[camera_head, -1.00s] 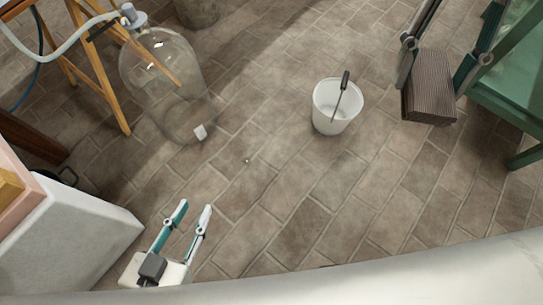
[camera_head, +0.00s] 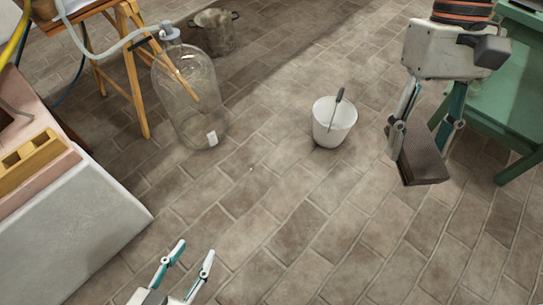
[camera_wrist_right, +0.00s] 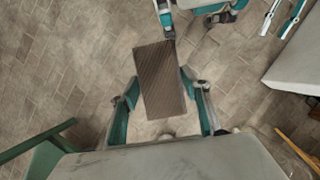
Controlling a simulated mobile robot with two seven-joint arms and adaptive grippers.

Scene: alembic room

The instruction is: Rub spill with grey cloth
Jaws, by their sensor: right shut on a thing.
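A ribbed grey-brown rectangular piece (camera_head: 422,158), which looks like the folded grey cloth, is between the fingers of my right gripper (camera_head: 420,138). My right gripper is shut on it and holds it at the right of the head view. It also shows in the right wrist view (camera_wrist_right: 160,80), between the teal and grey fingers. My left gripper (camera_head: 194,250) is open and empty at the bottom left of the head view. I cannot make out a spill on the floor in these views.
A white bucket (camera_head: 333,130) with a dark-handled tool stands mid-floor. A large glass bottle (camera_head: 190,100) stands by a wooden stand (camera_head: 136,75), with a metal pot (camera_head: 214,32) behind. A green table (camera_head: 505,100) is at right, a pale block (camera_head: 75,230) at left.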

